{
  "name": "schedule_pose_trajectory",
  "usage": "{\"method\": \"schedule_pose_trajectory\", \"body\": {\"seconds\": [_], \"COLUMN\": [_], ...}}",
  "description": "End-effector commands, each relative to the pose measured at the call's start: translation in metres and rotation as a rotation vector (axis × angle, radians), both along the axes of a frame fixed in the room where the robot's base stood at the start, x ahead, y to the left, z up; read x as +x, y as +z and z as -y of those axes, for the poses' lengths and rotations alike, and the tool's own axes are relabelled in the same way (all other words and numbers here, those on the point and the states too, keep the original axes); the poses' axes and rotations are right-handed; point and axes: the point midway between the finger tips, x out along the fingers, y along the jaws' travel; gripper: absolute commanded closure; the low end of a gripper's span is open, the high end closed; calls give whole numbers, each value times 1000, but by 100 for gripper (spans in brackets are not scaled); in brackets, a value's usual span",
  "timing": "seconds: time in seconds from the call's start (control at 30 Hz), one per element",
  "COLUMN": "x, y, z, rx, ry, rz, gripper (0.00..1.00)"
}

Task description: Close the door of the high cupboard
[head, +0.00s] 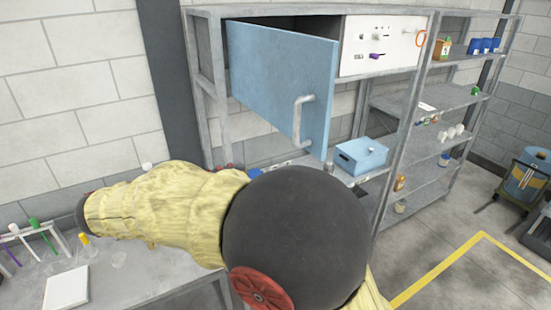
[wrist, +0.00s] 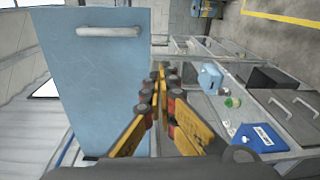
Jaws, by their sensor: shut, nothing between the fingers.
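The high cupboard's blue door (head: 276,75) stands swung open toward me in the head view, with a pale bar handle (head: 301,118) near its free edge. The dark inside of the cupboard (head: 260,24) shows above the door's top edge. In the wrist view the door (wrist: 97,85) fills the left side, with its handle (wrist: 108,32) near the top. My gripper (wrist: 161,75), with yellow and dark fingers, is shut and empty, just right of the door. I cannot tell whether it touches the door. In the head view my arm hides the gripper.
A white panel (head: 378,50) adjoins the cupboard. Open grey shelves (head: 428,130) with small items stand to the right. A test-tube rack (head: 30,235) is on the left table. The floor at right (head: 440,230) has clear room.

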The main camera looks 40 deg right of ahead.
Motion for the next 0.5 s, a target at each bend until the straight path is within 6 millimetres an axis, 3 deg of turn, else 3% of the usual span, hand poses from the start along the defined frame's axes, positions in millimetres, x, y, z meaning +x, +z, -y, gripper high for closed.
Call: {"method": "schedule_pose_trajectory", "body": {"seconds": [0.13,0.5], "x": [-11,-17], "y": [18,15], "z": [-1,16], "rx": [-76,-80], "ry": [-43,-54], "rz": [56,83], "gripper": [100,100]}}
